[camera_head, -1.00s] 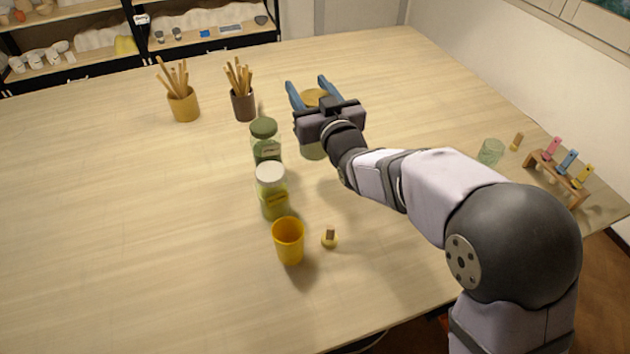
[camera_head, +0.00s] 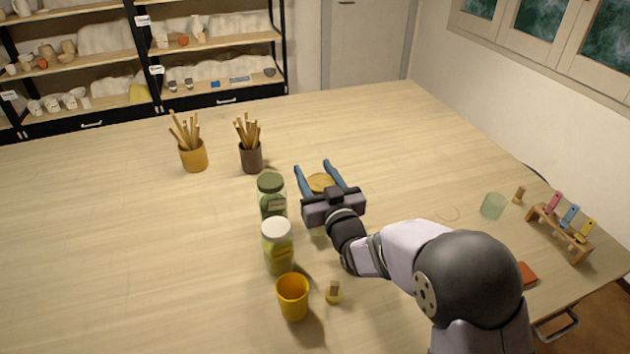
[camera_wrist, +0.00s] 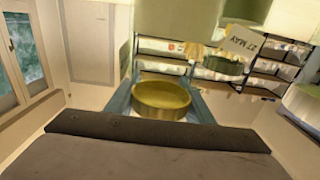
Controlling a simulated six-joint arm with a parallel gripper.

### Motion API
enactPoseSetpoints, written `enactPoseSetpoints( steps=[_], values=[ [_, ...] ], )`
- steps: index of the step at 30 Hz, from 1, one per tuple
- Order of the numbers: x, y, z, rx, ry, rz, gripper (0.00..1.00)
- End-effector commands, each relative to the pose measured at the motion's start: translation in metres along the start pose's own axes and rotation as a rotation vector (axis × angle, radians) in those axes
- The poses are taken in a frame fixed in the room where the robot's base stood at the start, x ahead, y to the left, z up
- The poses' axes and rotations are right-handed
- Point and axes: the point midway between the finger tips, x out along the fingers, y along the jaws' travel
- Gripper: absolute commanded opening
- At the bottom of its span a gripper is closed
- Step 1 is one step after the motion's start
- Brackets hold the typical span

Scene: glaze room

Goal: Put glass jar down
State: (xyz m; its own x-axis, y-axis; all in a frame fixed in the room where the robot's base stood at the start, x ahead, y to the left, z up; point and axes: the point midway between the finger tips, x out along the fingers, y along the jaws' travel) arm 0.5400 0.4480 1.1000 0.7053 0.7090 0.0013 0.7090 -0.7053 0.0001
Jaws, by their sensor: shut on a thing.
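My gripper (camera_head: 313,167) is shut on a glass jar with a round gold-yellow lid (camera_head: 321,182). The blue fingers sit on either side of the lid, and the lid (camera_wrist: 160,97) shows between them in the wrist view. Most of the jar's glass body is hidden behind my gripper; a pale strip shows below it. I cannot tell if its base touches the table. To its left stand a green-lidded jar (camera_head: 273,204) and, nearer, a white-lidded jar (camera_head: 279,255), both upright and apart from the held jar.
A yellow cup (camera_head: 292,298) and a small stamp-like piece (camera_head: 334,293) stand in front. Two tool pots, ochre (camera_head: 194,157) and dark (camera_head: 251,159), stand behind. A pale green glass (camera_head: 492,206) and wooden rack (camera_head: 561,235) are at right. The table's left side is clear.

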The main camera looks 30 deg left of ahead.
Motion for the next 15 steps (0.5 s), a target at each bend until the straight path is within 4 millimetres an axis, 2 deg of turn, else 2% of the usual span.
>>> enactPoseSetpoints(
  steps=[7,15],
  values=[
    [0.001,0.000,0.021,0.000,0.005,0.000,0.00],
    [0.001,0.000,0.025,-0.001,0.008,0.000,0.00]
  ],
)
